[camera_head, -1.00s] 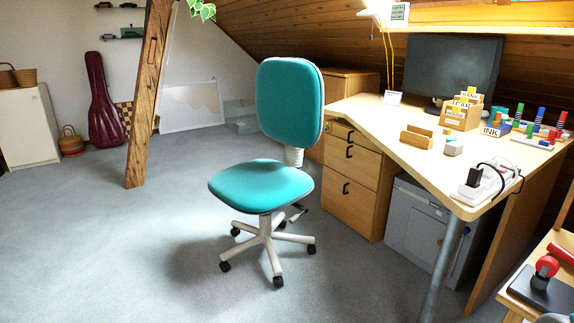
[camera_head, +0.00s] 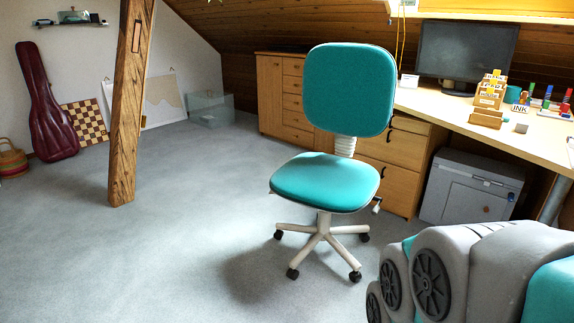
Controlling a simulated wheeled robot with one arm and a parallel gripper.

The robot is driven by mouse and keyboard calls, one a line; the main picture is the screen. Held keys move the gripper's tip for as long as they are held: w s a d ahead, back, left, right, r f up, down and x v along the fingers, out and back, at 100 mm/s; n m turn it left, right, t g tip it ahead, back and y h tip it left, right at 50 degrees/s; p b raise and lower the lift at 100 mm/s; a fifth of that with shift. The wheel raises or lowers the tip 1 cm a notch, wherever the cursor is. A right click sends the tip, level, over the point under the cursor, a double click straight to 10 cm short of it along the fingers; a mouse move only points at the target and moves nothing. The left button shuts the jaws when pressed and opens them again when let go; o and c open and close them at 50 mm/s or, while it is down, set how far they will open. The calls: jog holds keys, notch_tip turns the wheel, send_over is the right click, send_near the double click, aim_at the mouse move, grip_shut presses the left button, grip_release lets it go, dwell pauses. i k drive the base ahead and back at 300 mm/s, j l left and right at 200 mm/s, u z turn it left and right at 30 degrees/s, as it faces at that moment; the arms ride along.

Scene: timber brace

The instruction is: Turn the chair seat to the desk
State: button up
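The teal office chair (camera_head: 326,182) stands on the carpet left of the desk, on a pale five-star base with black castors. Its backrest (camera_head: 349,90) is on the side toward the desk and drawers, and the seat's front points toward the lower left, away from the desk. The wooden desk (camera_head: 540,138) runs along the right side, with drawers beneath its left end. My arm, grey and teal with black round joints, fills the lower right corner, well apart from the chair. My gripper is out of the picture.
A wooden post (camera_head: 128,110) rises from the floor at left. Open carpet (camera_head: 190,235) lies left of and in front of the chair. A grey cabinet (camera_head: 468,187) stands under the desk. A guitar case (camera_head: 48,110) and chessboard (camera_head: 85,122) lean at the far wall.

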aim_at(325, 182)
jog(key=j, duration=0.25)
jog(key=i+l, duration=1.8)
jog(key=i, duration=0.2)
